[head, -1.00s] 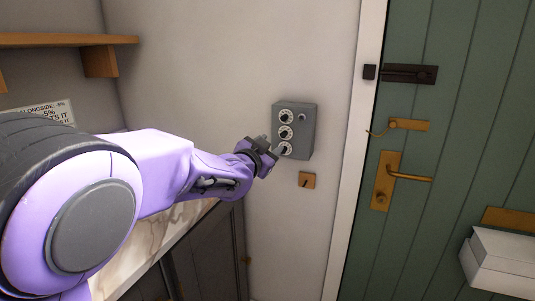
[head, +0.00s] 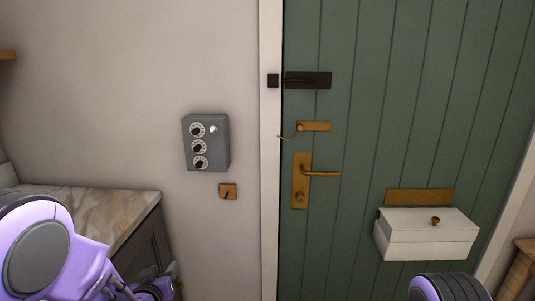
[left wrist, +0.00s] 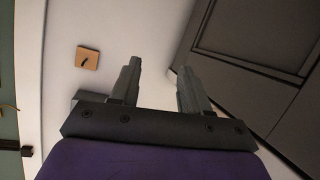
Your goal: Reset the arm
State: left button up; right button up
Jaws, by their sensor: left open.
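My left arm comes in low at the left of the head view, with its left gripper (head: 163,275) down by the dark cabinet front. In the left wrist view the left gripper (left wrist: 160,78) has its two grey fingers apart, with nothing between them. The grey box with several dials (head: 206,142) is on the wall above and to the right of this gripper, well apart from it. A small part of my right arm shows at the bottom right of the head view; its gripper is out of sight.
A marble counter (head: 95,207) on a dark cabinet stands at the left. A small wooden wall plate (head: 228,191) is under the dial box. A green door (head: 365,150) with a brass handle (head: 322,173) is to the right. A white box (head: 426,235) is mounted on it.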

pick_arm(q)
jog(key=s+a+f+n+g+y, duration=0.1)
jog(key=s+f+g, duration=0.2)
jog(key=s+f, duration=0.6)
jog(key=s+a+f+n+g, duration=0.1)
jog(key=s+f+n+g, duration=0.15)
jog(key=s+f, duration=0.6)
jog(key=s+f+g, duration=0.2)
jog(key=s+f, duration=0.3)
jog(key=s, duration=0.4)
jog(key=s+f+g, duration=0.3)
jog(key=s+f, duration=0.1)
jog(key=s, duration=0.5)
jog(key=shift+s+f, duration=0.35)
jog(key=shift+f, duration=0.05)
jog(key=shift+w+a, duration=0.1)
